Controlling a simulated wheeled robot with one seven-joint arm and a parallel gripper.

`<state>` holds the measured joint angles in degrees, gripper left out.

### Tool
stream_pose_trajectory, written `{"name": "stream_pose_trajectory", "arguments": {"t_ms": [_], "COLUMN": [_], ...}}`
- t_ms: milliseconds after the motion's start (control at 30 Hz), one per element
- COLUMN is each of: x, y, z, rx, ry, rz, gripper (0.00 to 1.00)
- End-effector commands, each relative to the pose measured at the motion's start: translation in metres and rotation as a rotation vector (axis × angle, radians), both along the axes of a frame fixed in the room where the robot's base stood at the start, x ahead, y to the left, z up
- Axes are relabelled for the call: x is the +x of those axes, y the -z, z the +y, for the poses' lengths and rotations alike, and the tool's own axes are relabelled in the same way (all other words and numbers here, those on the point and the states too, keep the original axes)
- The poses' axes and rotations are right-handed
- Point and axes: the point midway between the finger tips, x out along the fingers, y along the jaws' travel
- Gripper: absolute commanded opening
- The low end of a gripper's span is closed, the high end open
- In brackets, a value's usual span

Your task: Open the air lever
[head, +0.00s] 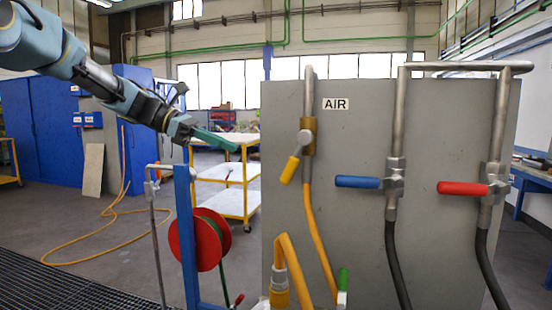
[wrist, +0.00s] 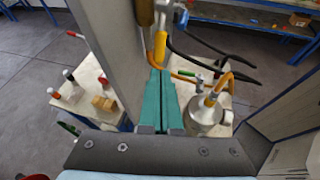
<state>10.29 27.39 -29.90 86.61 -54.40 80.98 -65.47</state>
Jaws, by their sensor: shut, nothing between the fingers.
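The AIR label (head: 335,104) is on a grey panel. Left of and below it, a yellow lever (head: 290,169) hangs down and to the left from a brass valve (head: 307,135) on a vertical pipe. My gripper (head: 250,142), with long teal fingers, is left of the lever in the head view, with a gap between them in the picture. In the wrist view the fingers (wrist: 160,76) lie together and empty, their tips just below the yellow lever (wrist: 160,47). Whether they touch it cannot be told.
Blue (head: 358,182) and red (head: 462,188) levers sit on pipes to the right. A blue post (head: 186,235) and red hose reel (head: 200,240) stand below my arm. The wrist view shows a metal vessel (wrist: 205,118) right of my fingers and the panel edge (wrist: 112,40) left.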

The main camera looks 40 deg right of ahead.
Motion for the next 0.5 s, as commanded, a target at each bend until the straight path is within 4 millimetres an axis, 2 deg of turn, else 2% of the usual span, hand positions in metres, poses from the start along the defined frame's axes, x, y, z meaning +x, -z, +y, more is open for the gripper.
{"name": "stream_pose_trajectory", "arguments": {"t_ms": [300,500], "x": [-0.042,-0.06], "y": [0.023,0.035], "z": [-0.047,-0.069], "rx": [-0.001,-0.002], "ry": [0.007,0.005], "rz": [0.002,0.002], "gripper": [0.0,0.0]}}
